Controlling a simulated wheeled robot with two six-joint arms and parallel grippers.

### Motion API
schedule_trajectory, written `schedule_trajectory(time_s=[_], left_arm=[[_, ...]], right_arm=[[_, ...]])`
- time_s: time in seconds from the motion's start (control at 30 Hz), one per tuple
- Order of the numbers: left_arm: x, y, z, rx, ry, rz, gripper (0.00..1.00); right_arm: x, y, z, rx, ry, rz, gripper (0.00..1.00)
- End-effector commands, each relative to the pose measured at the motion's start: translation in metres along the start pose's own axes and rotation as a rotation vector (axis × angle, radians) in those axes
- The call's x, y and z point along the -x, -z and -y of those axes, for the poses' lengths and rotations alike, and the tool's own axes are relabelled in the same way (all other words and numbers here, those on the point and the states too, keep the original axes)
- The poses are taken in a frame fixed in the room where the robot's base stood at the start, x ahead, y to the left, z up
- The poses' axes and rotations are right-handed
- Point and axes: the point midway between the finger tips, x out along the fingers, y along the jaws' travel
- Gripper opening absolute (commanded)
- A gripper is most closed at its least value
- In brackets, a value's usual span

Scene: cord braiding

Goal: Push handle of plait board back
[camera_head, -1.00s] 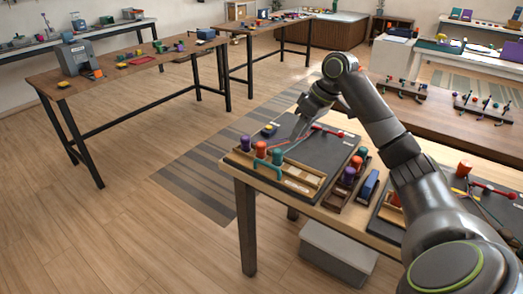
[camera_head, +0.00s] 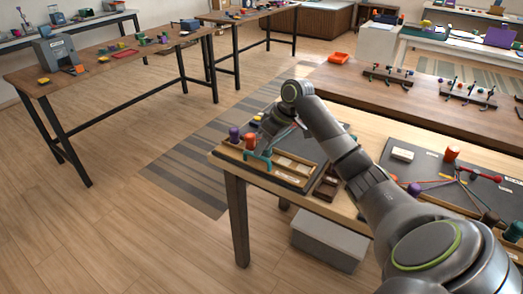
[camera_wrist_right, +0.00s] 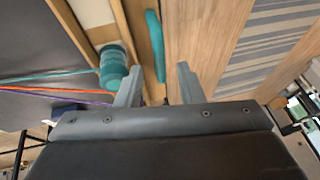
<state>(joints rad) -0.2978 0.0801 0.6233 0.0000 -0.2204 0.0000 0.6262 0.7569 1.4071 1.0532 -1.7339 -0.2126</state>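The plait board (camera_head: 316,150) is a dark board with a wooden tray along its front, at the left end of the near table. Its teal handle (camera_head: 257,160) stands at the front left edge. My right gripper (camera_head: 265,142) is over this corner, close to the handle. In the right wrist view the open fingers (camera_wrist_right: 158,82) stand apart, with the near end of the teal handle (camera_wrist_right: 154,45) in the gap between them. I cannot tell whether they touch it. A teal bobbin (camera_wrist_right: 113,70) is beside the left finger. My left gripper is out of view.
Purple (camera_head: 234,134) and red (camera_head: 250,142) bobbins stand beside the handle. Teal, orange and purple cords (camera_wrist_right: 50,88) run across the board. Another board (camera_head: 425,170) with cords lies to the right. Floor is open beyond the table's front edge.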

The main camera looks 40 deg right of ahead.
Motion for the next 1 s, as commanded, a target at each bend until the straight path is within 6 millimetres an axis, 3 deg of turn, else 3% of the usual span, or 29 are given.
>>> schedule_trajectory(time_s=[0.2,0.5,0.8,1.0], left_arm=[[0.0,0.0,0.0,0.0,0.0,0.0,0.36],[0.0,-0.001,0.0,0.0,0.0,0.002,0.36],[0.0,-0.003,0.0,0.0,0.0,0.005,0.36],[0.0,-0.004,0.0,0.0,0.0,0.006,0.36]], right_arm=[[-0.021,0.0,0.0,0.0,0.0,0.0,0.34],[-0.023,0.0,0.0,0.0,-0.001,0.0,0.34],[-0.023,0.0,0.0,0.0,-0.001,0.0,0.0],[-0.023,0.0,0.0,0.0,-0.001,0.0,0.0]])
